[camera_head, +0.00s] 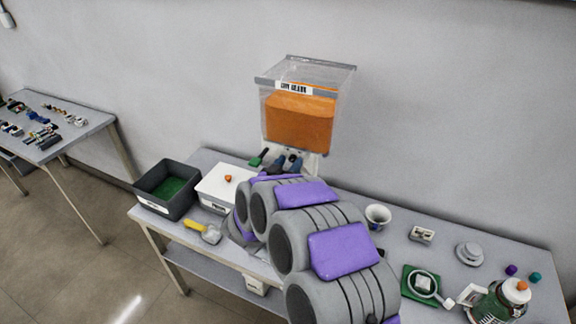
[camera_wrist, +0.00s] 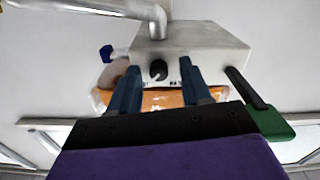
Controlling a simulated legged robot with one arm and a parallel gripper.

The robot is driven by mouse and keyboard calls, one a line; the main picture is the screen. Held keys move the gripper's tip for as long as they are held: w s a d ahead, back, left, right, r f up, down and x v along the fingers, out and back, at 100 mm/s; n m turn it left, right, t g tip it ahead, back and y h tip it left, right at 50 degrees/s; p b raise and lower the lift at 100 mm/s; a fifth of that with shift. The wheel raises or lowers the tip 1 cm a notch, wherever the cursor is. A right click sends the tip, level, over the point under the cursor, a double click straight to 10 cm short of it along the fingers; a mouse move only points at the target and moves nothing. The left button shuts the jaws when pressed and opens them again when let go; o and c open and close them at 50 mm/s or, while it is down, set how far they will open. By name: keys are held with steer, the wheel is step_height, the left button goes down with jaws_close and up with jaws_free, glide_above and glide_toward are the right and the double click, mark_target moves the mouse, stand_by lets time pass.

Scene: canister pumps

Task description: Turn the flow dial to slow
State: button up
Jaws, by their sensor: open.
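The flow dial (camera_wrist: 158,70) is a small round black knob on the pale grey dispenser block (camera_wrist: 195,48) in the wrist view. A few dark marks lie beside it, too small to read. My gripper (camera_wrist: 160,67) is open, its two blue fingers on either side of the dial, with visible gaps. I cannot tell how deep the fingertips reach. In the head view my gripper (camera_head: 287,160) is at the base of the clear dispenser (camera_head: 305,75), which holds orange contents (camera_head: 298,120). The dial cannot be made out there.
A green-ended lever (camera_wrist: 270,122) is close to the right finger, and a metal pipe (camera_wrist: 150,15) runs above. On the table are a dark bin (camera_head: 148,199), a white box (camera_head: 212,200), a yellow-handled scoop (camera_head: 193,225), a cup (camera_head: 378,214) and a jar (camera_head: 490,305).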

steer(key=shift+w, duration=0.1)
jaws_close()
stand_by(0.4)
